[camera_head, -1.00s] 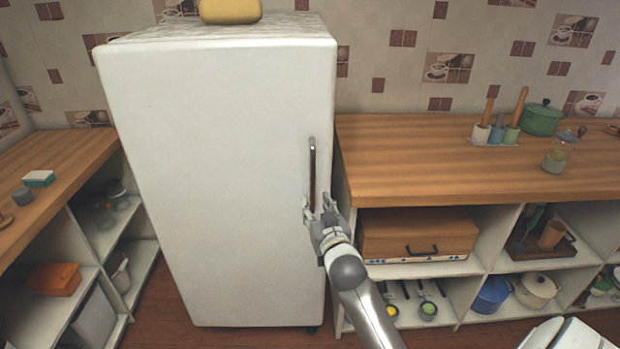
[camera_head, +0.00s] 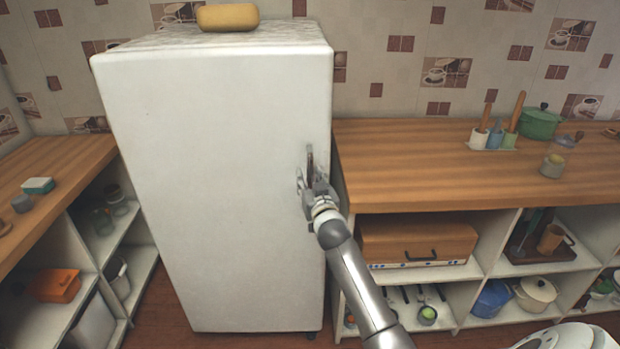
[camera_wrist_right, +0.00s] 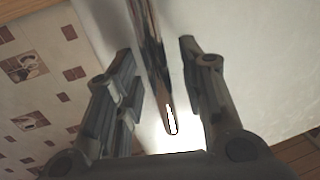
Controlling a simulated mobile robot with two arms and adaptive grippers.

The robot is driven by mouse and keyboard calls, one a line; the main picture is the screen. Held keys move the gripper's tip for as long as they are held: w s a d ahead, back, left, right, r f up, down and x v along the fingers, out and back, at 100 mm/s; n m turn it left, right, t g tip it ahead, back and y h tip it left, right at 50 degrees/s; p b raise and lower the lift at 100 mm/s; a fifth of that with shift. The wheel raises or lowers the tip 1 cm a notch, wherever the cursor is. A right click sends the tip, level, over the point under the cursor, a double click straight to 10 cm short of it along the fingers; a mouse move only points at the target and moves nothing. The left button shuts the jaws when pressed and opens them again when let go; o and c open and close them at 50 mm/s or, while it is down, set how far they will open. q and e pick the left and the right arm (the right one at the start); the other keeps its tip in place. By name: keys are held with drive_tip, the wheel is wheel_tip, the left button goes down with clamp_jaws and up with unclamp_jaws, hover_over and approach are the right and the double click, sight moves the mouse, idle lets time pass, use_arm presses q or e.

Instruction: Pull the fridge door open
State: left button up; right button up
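The white fridge (camera_head: 215,180) stands against the wall with its door shut. Its vertical metal handle (camera_head: 309,160) is near the door's right edge; my gripper hides its lower part. My right gripper (camera_head: 311,178) is at the handle, fingers pointing at the door. In the right wrist view, the handle (camera_wrist_right: 152,62) runs between the two open fingers (camera_wrist_right: 160,85), with a gap on each side. My left gripper is not in view.
A yellow loaf-shaped object (camera_head: 228,16) lies on top of the fridge. A wooden counter (camera_head: 410,170) with open shelves adjoins on the right, holding a brown toaster-oven-like box (camera_head: 418,243). Another counter (camera_head: 70,160) is on the left.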

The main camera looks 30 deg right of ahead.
drive_tip(key=shift+w, duration=0.2)
clamp_jaws()
drive_tip(key=shift+s+f, duration=0.1)
drive_tip(key=shift+s, duration=0.05)
idle(0.3)
